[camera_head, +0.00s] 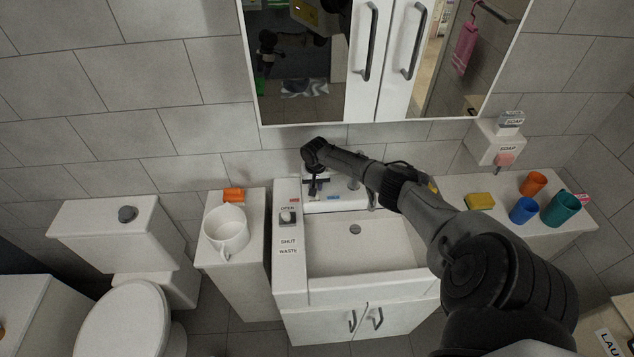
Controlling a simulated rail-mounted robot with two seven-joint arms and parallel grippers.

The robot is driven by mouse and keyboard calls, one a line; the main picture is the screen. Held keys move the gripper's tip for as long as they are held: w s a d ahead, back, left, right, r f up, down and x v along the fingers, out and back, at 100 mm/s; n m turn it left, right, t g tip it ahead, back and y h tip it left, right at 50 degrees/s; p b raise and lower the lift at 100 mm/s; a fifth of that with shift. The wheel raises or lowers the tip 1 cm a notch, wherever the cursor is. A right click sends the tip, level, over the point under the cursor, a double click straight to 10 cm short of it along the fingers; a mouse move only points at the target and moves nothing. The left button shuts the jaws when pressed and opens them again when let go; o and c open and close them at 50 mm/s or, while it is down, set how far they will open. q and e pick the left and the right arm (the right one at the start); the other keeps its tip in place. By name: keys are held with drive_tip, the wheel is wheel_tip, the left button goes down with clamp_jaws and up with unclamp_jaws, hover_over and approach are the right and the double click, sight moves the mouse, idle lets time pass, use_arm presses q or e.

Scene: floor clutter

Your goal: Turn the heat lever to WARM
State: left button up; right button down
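My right arm comes in from the right and reaches over the sink (400,240) to the back left of its counter. My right gripper (316,187) points down there, at a white block (340,205) behind the basin. Its dark fingers are small and overlap the spot where the heat lever seems to be, so I cannot tell lever from fingers or whether they touch. A small red label (294,200) lies left of the gripper and a small blue label (333,198) lies right of it. My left gripper is out of view.
A switch (287,217) marked OPEN, SHUT and WASTE sits on the counter's left. A white mug (226,232) and an orange item (233,195) stand on the left cabinet. A yellow sponge (480,201) and several cups are right. A mirror cabinet (385,60) hangs above.

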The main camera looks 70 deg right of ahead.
idle(0.4)
drive_tip(key=c, duration=1.1)
unclamp_jaws()
drive_tip(key=shift+r, duration=0.1)
wheel_tip(320, 180, up, 6)
drive_tip(key=shift+r+p, duration=0.1)
drive_tip(key=shift+p, duration=0.2)
drive_tip(key=shift+r, duration=0.6)
drive_tip(key=shift+w, duration=0.1)
